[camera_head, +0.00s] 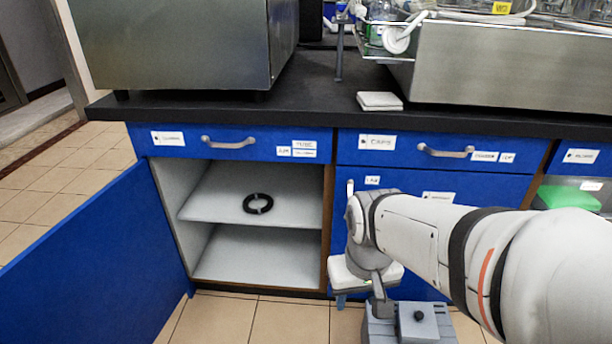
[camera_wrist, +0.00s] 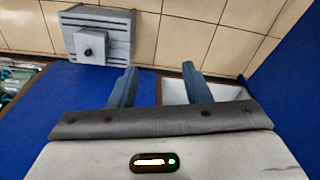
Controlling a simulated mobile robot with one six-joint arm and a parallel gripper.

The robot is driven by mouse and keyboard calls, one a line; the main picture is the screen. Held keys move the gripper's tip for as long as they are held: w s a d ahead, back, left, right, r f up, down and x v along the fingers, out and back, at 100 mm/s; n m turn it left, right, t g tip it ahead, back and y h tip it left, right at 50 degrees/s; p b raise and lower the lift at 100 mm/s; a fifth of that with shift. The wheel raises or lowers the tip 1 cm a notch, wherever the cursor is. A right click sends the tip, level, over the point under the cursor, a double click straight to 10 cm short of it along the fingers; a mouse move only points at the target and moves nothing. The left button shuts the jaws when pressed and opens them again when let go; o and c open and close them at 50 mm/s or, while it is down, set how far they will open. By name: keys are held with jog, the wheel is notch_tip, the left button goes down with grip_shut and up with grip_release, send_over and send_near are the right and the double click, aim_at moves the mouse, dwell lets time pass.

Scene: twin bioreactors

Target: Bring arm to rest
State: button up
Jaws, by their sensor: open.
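My arm reaches in from the right of the head view and bends down in front of the blue cabinets. My gripper (camera_wrist: 159,78) shows its two grey-blue fingers apart in the wrist view, with nothing held between them. In the head view its white body hangs low in front of the cabinets, just right of the open compartment, with the fingers mostly hidden. A black ring (camera_head: 258,204) lies on the upper white shelf (camera_head: 218,207) of the open cabinet, apart from my gripper.
The blue cabinet door (camera_head: 95,262) stands wide open at the left. A dark countertop (camera_head: 315,109) carries large steel equipment (camera_head: 185,45) and a small white pad (camera_head: 379,101). A green item (camera_head: 568,198) lies in an opening at the right. Tiled floor (camera_head: 248,319) shows below the cabinets.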

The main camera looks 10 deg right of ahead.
notch_tip(320, 180, up, 38)
jog(key=t+p, duration=0.1)
jog(key=p, duration=3.3)
jog(key=shift+s+f, duration=0.15)
jog(key=shift+s, duration=0.05)
jog(key=shift+c, duration=0.8)
